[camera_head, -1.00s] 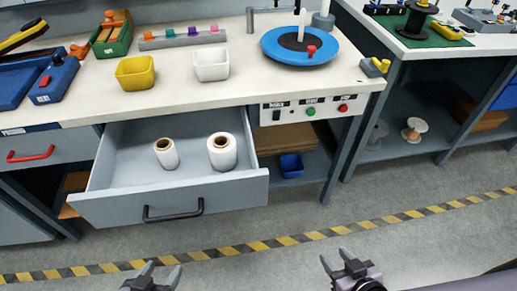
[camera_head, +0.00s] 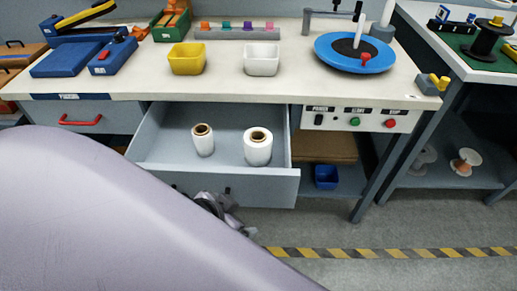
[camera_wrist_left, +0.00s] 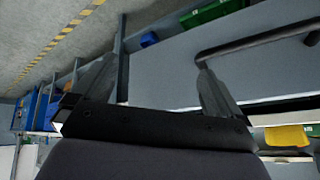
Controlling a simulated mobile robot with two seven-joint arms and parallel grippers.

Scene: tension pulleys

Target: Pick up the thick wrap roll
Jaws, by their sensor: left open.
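The thick wrap roll (camera_head: 258,150) is white with a brown core and stands upright in the open drawer (camera_head: 235,188), on its right side. A thinner white wrap roll (camera_head: 203,143) stands to its left, apart from it. My left gripper (camera_head: 222,203) is at the drawer's front face, outside the drawer, with my pale arm covering the lower left. In the left wrist view my left gripper (camera_wrist_left: 160,55) is open and empty, its fingers spread near the grey drawer front and the dark handle (camera_wrist_left: 265,37). The rolls do not show in that view. My right gripper is out of view.
The bench top (camera_head: 120,85) above the drawer holds a yellow bin (camera_head: 187,60), a white bin (camera_head: 262,60) and a blue turntable (camera_head: 355,55). A blue bin (camera_head: 326,177) sits on the shelf right of the drawer. The floor at the lower right is clear.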

